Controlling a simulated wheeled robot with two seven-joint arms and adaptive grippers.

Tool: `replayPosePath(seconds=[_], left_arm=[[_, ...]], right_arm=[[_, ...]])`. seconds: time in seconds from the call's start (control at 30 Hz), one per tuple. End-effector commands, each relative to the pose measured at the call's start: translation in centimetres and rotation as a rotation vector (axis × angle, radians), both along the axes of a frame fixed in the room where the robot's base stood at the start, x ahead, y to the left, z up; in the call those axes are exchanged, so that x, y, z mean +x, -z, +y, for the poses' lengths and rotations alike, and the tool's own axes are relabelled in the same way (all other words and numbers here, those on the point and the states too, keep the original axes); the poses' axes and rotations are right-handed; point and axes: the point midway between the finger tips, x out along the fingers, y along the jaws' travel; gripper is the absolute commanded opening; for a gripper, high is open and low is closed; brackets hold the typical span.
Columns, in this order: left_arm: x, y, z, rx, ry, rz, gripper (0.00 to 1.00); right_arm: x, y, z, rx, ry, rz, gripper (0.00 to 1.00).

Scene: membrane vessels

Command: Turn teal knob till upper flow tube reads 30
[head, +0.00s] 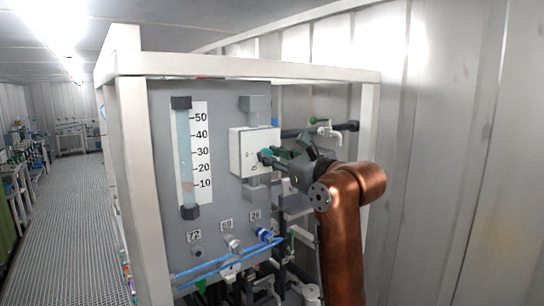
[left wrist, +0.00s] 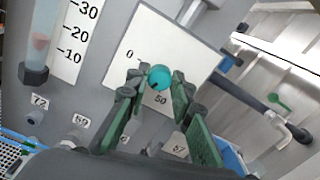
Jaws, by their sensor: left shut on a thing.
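The teal knob (left wrist: 159,77) sits on a white square plate (left wrist: 185,35) marked 0 and 50. In the head view the knob (head: 266,153) is partly hidden by my gripper. My left gripper (left wrist: 157,86) is shut on the teal knob, with one green-padded finger on each side. It also shows in the head view (head: 268,156), reaching to the plate from the right. The upper flow tube (head: 184,150) stands upright beside a scale from 10 to 50. Its pinkish float (head: 188,187) is near the 10 mark. My right gripper is not in view.
The grey panel (head: 215,195) is framed by white beams (head: 133,180). Below the tube are small fittings with number tags and blue hoses (head: 215,265). Pipes and a green-handled valve (head: 318,122) lie right of the plate. A corrugated wall (head: 450,150) bounds the right side.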

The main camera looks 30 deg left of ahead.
Motion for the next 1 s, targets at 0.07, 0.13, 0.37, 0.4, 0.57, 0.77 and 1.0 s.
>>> replayPosePath(seconds=[0.07, 0.13, 0.37, 0.4, 0.57, 0.77, 1.0], left_arm=[[0.00, -0.02, -0.01, -0.002, 0.000, -0.005, 0.00], [0.00, -0.02, -0.01, -0.005, 0.001, -0.014, 0.00], [0.03, -0.04, -0.07, -0.041, 0.002, -0.098, 0.00], [0.03, -0.04, -0.08, -0.051, 0.002, -0.122, 0.00], [-0.02, -0.09, -0.06, -0.099, 0.002, -0.241, 0.00], [-0.04, -0.08, -0.06, -0.173, 0.002, -0.417, 0.00], [-0.06, -0.08, -0.04, -0.259, 0.003, -0.629, 0.00]], right_arm=[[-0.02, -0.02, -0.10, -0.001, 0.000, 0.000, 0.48], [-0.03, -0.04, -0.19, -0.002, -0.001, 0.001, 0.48], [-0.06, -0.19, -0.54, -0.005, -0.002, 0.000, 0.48], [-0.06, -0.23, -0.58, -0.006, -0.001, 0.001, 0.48], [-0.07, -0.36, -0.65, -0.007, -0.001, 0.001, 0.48], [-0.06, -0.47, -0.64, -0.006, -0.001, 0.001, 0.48], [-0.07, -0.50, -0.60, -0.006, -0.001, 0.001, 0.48]])
